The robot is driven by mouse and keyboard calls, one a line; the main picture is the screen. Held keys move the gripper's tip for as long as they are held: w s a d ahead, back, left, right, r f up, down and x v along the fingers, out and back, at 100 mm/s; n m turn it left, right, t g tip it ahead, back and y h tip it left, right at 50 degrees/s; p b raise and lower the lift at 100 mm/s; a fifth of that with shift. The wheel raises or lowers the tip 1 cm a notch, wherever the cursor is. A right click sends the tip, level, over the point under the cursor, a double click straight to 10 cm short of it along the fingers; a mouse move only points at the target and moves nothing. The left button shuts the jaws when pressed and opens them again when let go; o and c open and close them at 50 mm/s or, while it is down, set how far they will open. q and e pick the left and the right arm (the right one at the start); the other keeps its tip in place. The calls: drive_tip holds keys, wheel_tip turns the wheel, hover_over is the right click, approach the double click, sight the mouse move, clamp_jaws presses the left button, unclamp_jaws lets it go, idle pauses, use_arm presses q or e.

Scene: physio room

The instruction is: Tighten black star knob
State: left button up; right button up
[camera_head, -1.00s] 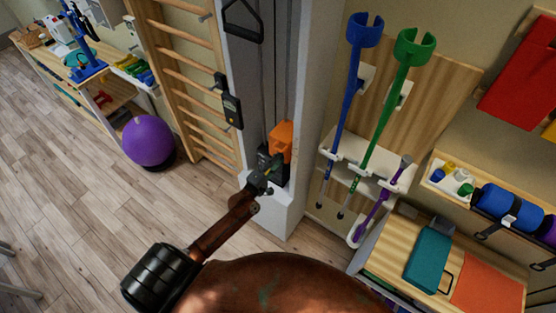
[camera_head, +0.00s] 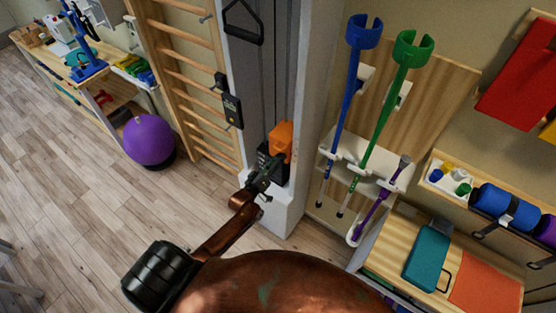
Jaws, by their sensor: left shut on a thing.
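My left gripper (camera_head: 265,178) is at the lower front of the white cable machine column (camera_head: 291,205), just below an orange block (camera_head: 280,137). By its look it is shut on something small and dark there. The black star knob itself is hidden behind the fingers or too small to make out. A black part (camera_head: 266,160) of the machine shows right beside the gripper. My right gripper is not in view.
Blue (camera_head: 346,100) and green (camera_head: 385,110) crutches hang on a rack to the right of the column. Wooden wall bars (camera_head: 190,70) stand to its left. A purple ball (camera_head: 149,139) is on the floor further left. Open floor (camera_head: 70,190) lies at the left.

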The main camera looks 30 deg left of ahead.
use_arm(q)
drive_tip(key=shift+a+m+b, duration=0.2)
drive_tip(key=shift+m+b, duration=4.9)
drive_tip(key=shift+m, duration=10)
drive_tip(key=o, duration=1.2)
drive_tip(key=shift+c, duration=0.2)
